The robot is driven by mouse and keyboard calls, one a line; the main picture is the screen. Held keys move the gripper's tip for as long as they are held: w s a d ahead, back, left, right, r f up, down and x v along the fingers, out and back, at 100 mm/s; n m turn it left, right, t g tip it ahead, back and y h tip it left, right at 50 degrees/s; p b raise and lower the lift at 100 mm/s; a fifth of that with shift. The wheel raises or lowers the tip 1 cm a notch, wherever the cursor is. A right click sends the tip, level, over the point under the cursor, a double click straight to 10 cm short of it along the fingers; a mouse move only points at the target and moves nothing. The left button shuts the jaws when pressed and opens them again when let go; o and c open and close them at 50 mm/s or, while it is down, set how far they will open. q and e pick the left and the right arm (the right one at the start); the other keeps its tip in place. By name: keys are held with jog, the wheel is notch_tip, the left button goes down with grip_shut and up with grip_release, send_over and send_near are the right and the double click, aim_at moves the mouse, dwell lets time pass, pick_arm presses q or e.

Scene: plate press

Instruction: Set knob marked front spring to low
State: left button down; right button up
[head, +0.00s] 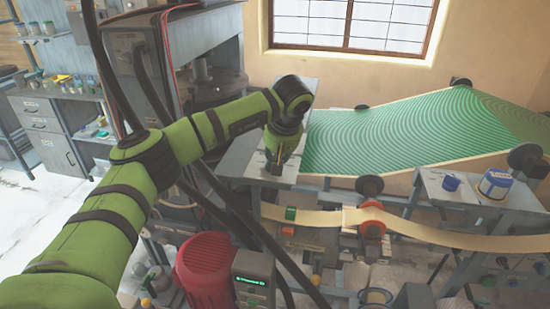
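My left arm, green with dark joint bands, reaches in from the left. Its gripper (276,157) points down at a grey slanted panel (300,165) left of the green belt. The fingers are small and dark here; I cannot tell whether they are open or shut, or touch anything. Any knob under the gripper is hidden or too small to make out. I can read no "front spring" or "low" marking. My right gripper is not in view.
A wide green patterned belt (400,130) rises behind the panel. A pale strip (420,230) runs past orange rollers in front. A red motor (208,265) and a small box with a green display (253,278) stand below. A blue-and-white tin (496,184) sits at right.

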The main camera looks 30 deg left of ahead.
pick_arm(q)
jog(key=n, duration=0.1)
jog(key=n+g+p, duration=0.1)
jog(key=n, duration=0.1)
jog(key=n+y, duration=0.1)
jog(key=n, duration=0.1)
jog(key=shift+w+r+g, duration=0.15)
jog(key=shift+w+g, duration=0.15)
jog(key=shift+w, duration=0.1)
jog(key=shift+n, duration=0.3)
jog(key=c, duration=1.1)
grip_release()
jog(key=v, duration=1.1)
jog(key=shift+d+r, duration=0.2)
jog(key=shift+r, duration=0.15)
jog(key=shift+w, duration=0.1)
